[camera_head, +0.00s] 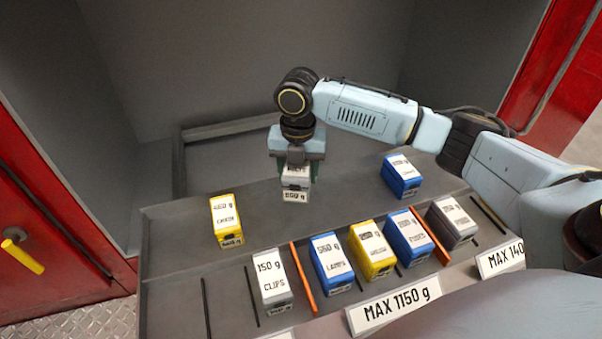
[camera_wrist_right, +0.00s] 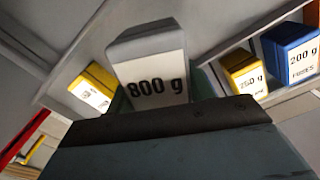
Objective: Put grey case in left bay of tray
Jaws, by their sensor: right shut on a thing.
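My right gripper (camera_head: 296,176) is shut on a grey case (camera_head: 295,196) with a white label, above the rear part of the tray. In the right wrist view the held case (camera_wrist_right: 152,78) reads 800 g. The tray (camera_head: 226,290) has bays split by orange dividers along its front. Its left bay holds a white-labelled 150 g CLIPS case (camera_head: 272,279) beside the left orange divider (camera_head: 303,278), with bare floor and thin black strips to its left. Another grey case (camera_head: 452,222) stands in the right bay. My left gripper is not in view.
The middle bay holds a blue LAMPS case (camera_head: 331,264), a yellow case (camera_head: 372,250) and a blue case (camera_head: 409,236). Behind stand a yellow case (camera_head: 226,221) and a blue case (camera_head: 401,176). A MAX 1150 g sign (camera_head: 394,306) fronts the middle bay.

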